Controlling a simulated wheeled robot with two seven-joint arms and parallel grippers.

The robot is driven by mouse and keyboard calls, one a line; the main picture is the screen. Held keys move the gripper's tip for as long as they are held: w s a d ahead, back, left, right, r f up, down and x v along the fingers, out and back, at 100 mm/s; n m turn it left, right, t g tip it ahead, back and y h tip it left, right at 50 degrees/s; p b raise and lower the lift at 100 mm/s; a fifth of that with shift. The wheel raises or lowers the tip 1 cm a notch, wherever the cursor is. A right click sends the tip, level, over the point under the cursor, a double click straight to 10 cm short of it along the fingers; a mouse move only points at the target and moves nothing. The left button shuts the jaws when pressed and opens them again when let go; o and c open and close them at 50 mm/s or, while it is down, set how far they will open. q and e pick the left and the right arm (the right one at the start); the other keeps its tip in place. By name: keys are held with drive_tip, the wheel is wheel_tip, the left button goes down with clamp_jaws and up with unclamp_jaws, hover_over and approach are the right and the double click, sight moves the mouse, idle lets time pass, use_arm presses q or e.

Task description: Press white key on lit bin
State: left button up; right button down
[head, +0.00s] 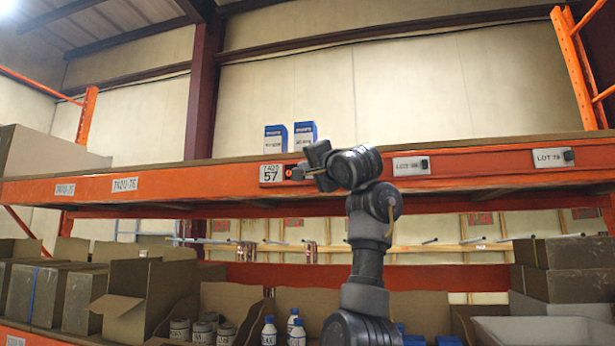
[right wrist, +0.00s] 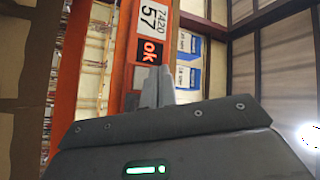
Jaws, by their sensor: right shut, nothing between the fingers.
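The bin module on the orange shelf beam carries a white label (head: 271,174) reading 57, with a small red-lit display to its right. In the right wrist view the label (right wrist: 152,16) appears sideways, and the display (right wrist: 150,51) reads "ok" in red. My right gripper (head: 303,172) is shut and empty, its tips at the beam just right of the label. In the right wrist view the shut fingers (right wrist: 157,88) point at the module beside the display. The white key is largely hidden by the fingers, and I cannot tell whether they touch it. My left gripper is out of view.
Two blue-and-white boxes (head: 305,134) stand on the shelf above the module. Further right the beam carries other label modules, one reading LOT 7B (head: 552,157). The lower shelf holds cardboard boxes (head: 150,290), cans and bottles.

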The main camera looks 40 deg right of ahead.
drive_tip(key=s+a+b, duration=0.1)
drive_tip(key=s+a, duration=0.1)
drive_tip(key=a, duration=0.1)
drive_tip(key=shift+b, duration=0.35)
drive_tip(key=shift+d, duration=0.1)
idle(0.5)
